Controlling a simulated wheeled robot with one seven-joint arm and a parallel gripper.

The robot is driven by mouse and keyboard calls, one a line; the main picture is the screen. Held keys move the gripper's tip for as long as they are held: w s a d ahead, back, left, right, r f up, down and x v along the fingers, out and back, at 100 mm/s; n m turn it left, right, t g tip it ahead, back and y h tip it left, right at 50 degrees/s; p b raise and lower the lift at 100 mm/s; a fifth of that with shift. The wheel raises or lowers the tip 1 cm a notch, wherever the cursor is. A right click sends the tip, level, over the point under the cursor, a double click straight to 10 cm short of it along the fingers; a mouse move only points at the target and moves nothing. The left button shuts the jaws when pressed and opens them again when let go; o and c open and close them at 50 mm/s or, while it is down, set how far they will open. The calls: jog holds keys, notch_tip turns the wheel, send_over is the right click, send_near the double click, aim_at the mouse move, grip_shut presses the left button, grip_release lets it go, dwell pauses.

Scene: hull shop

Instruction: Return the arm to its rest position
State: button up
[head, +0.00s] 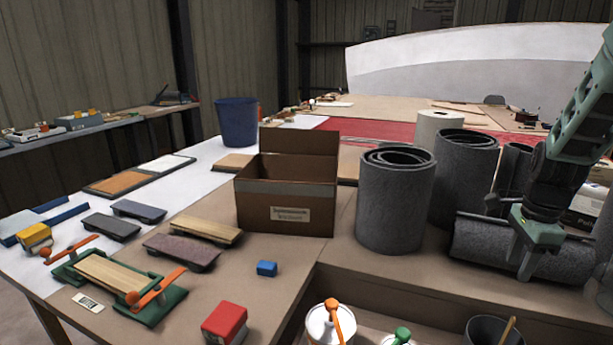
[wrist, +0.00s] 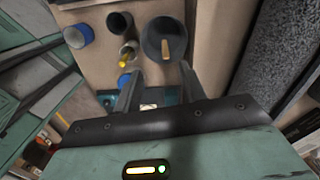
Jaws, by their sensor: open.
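My arm comes in from the right edge of the head view. My gripper (head: 510,262) points down in front of a dark grey roll (head: 475,245) lying on its side at the right of the table. In the wrist view my gripper (wrist: 158,75) shows two separate fingers with nothing between them. Below them there is a dark cup (wrist: 150,45) with a wooden handle in it. Whether the gripper touches the lying roll cannot be told.
Grey rolls (head: 393,205) stand upright left of my gripper. An open cardboard box (head: 262,205) stands mid-table. A pot with an orange handle (head: 318,325) stands below.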

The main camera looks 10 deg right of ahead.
jog(key=s+a+r+n+y+p, duration=0.1)
jog(key=a+r+n, duration=0.1)
jog(key=a+n, duration=0.75)
jog(key=s+a+r+n+p, duration=0.1)
jog(key=s+a+r+n, duration=0.3)
jog(key=a, duration=1)
jog(key=s+a+r+n+p, duration=0.1)
jog(key=s+a+n, duration=1.2)
jog(key=n, duration=0.4)
jog(key=shift+s+a+r+h, duration=0.15)
jog(key=shift+r+h, duration=0.1)
jog(key=shift+h, duration=0.05)
